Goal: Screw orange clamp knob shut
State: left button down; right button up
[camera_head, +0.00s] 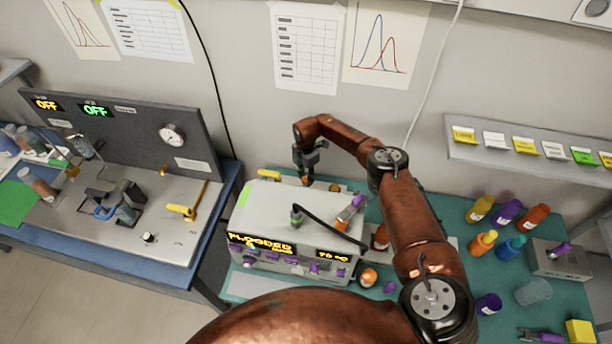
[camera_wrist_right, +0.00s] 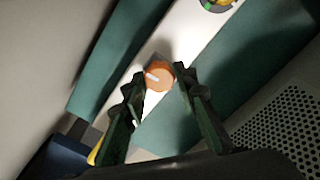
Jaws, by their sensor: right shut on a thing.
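The orange clamp knob (camera_wrist_right: 160,77) is a small round knob with a white mark, set on a pale strip behind the machine. My right gripper (camera_wrist_right: 161,71) is shut on it, with one dark finger on each side in the right wrist view. In the head view my right gripper (camera_head: 307,176) reaches down behind the grey machine (camera_head: 262,212), and the knob is mostly hidden there. My left gripper is not in view.
The grey machine has a lit display, purple knobs and a black hose on top. A perforated panel (camera_wrist_right: 280,125) lies close to the right of the gripper in the wrist view. Several coloured bottles (camera_head: 507,212) stand on the green mat at right.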

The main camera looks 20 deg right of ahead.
jog(key=shift+w+d+r+m, duration=0.15)
jog(key=shift+w+r+m, duration=0.05)
jog(key=shift+m, duration=0.1)
dwell(0.4)
jog(key=o, duration=1.2)
jog(key=shift+s+f, duration=0.1)
jog(key=shift+s, duration=0.05)
jog(key=shift+c, duration=0.2)
notch_tip(320, 180, up, 12)
